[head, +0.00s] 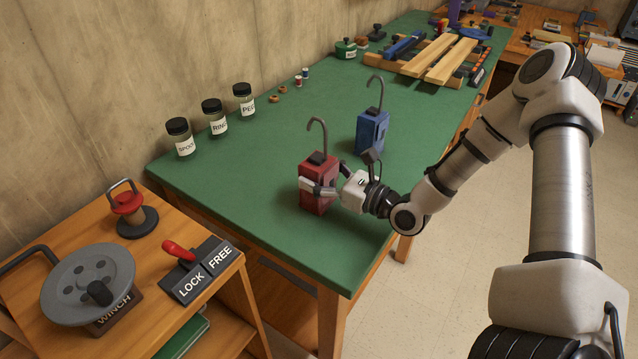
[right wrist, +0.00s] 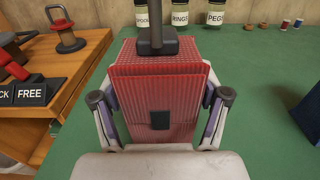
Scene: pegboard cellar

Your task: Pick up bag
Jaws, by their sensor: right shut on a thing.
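A red bag (head: 317,193), box-shaped with a grey hook on top, is upright at the near part of the green table top (head: 240,190). My right gripper (head: 322,187) reaches it from the right, with its fingers around the bag's sides. In the right wrist view the red bag (right wrist: 155,95) fills the space between the two fingers of my right gripper (right wrist: 160,100). Its underside is hidden there. A similar blue bag (head: 371,132) with a hook stands behind it to the right. My left gripper is not in view.
Labelled jars (head: 213,117) and small spools (head: 301,77) stand along the wall side. A wooden clamp rig (head: 435,58) is at the far end. A winch (head: 90,285) and lock lever (head: 180,252) sit on a lower-left bench. The table's middle is clear.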

